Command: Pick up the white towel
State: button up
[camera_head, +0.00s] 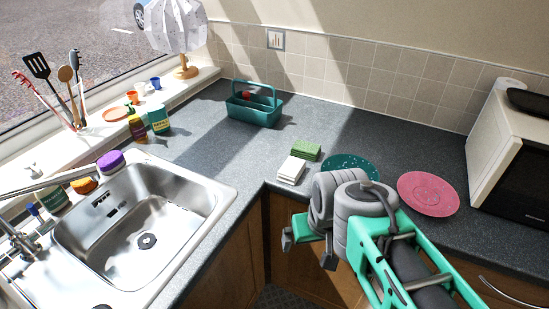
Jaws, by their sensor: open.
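The white towel (291,170) lies folded in a small block on the dark countertop, near the inner corner's front edge. A green folded cloth or sponge (306,151) lies just behind it, close to it or touching. My gripper (308,250) is open and empty, in front of and below the towel in the picture, by the counter's front edge. It is apart from the towel. My arm comes in from the lower right and hides part of the counter and a teal plate.
The teal speckled plate (350,163) and a pink plate (428,194) lie right of the towel. A microwave (506,150) stands at far right. A teal caddy (254,108) stands behind. The sink (140,225) is at left. Counter left of the towel is clear.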

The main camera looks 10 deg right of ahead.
aim_at(291, 170)
jog(key=i, duration=0.55)
jog(key=z, duration=0.05)
jog(key=k, duration=0.5)
jog(key=z, duration=0.4)
jog(key=i, duration=0.3)
jog(key=u, duration=1.6)
